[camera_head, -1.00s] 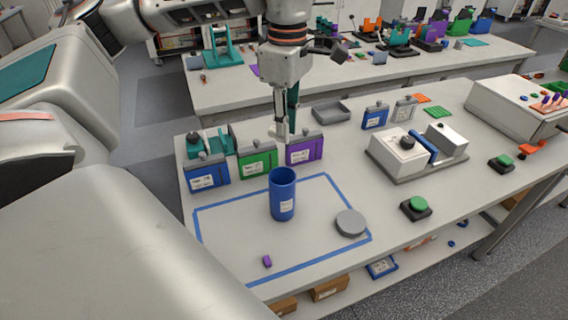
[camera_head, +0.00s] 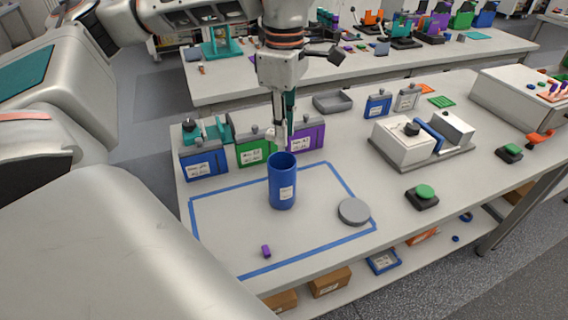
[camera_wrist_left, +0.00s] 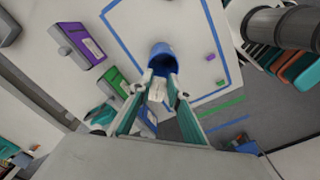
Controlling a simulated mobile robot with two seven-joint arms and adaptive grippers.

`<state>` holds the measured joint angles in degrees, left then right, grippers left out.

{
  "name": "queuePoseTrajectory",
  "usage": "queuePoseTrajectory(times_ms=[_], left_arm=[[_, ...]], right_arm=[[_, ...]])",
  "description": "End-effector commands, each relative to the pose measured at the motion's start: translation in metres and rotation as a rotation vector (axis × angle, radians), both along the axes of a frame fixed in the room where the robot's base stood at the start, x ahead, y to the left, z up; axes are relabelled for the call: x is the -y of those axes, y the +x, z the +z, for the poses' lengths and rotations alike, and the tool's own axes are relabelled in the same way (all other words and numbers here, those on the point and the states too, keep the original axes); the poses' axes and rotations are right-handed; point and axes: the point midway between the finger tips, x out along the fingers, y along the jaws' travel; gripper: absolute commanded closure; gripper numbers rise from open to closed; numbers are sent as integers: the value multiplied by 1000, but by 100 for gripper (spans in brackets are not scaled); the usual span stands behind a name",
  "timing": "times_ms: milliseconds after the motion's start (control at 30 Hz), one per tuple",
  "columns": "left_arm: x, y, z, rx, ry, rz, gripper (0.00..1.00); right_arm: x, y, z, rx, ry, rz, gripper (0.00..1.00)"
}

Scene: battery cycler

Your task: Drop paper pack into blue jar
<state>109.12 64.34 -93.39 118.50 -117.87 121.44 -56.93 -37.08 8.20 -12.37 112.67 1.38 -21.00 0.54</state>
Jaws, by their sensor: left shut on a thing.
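The blue jar (camera_head: 283,190) stands upright and open inside the blue tape outline on the table. In the left wrist view the jar (camera_wrist_left: 160,50) shows its dark mouth just beyond my fingertips. My left gripper (camera_head: 281,145) points down, with its tips close to the jar's rim, just behind or above it. In the left wrist view the left gripper (camera_wrist_left: 158,92) is shut on the small white paper pack (camera_wrist_left: 157,91). The pack is hard to make out in the head view. My right gripper is not in view.
A grey round lid (camera_head: 354,211) and a small purple piece (camera_head: 266,251) lie near the jar. Blue (camera_head: 204,164), green (camera_head: 256,151) and purple (camera_head: 308,138) labelled containers stand behind it. A white device (camera_head: 404,141) is at the right. The taped area's left part is clear.

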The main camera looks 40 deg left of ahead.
Motion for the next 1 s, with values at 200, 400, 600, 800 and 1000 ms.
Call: queuePoseTrajectory(times_ms=[200, 400, 600, 800, 1000], left_arm=[[0, 0, 1, 1, 0, 0, 93], [0, 0, 1, 1, 0, 0, 63], [0, 0, 1, 1, 0, -1, 63], [0, 1, 15, 4, 0, 0, 63], [0, 1, 55, 7, -1, 0, 63]], right_arm=[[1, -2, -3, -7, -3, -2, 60], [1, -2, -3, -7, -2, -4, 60], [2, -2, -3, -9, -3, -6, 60], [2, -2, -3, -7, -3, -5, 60], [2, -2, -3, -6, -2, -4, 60]])
